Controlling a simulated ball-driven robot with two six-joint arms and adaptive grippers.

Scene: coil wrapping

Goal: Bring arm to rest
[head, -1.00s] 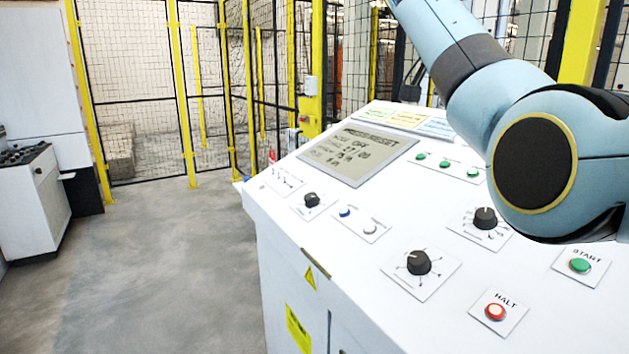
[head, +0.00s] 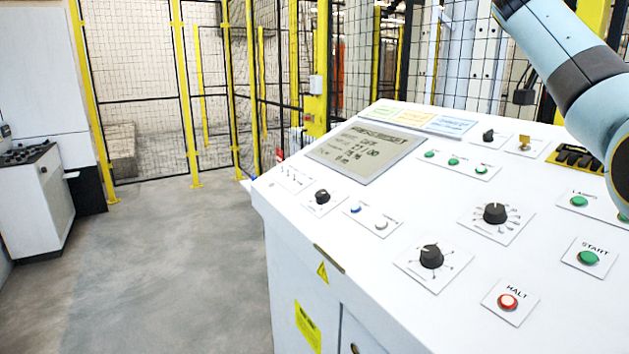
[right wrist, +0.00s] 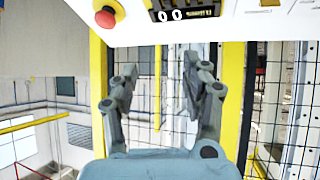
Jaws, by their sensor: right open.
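My right arm (head: 588,75) comes in at the upper right of the head view, raised above the right side of the white control panel. Its gripper lies outside that view. In the right wrist view my right gripper (right wrist: 162,95) is open, its two grey fingers apart with nothing between them. White panelling with a red mushroom button (right wrist: 108,13) shows beyond the fingertips at the top of that view. My left gripper is in neither view.
The control console (head: 330,228) fills the right of the head view, with a display (head: 366,152), knobs, a green START button (head: 588,258) and a red HALT button (head: 508,301). Yellow-framed mesh fencing (head: 130,95) stands behind. The grey floor (head: 170,270) at left is clear.

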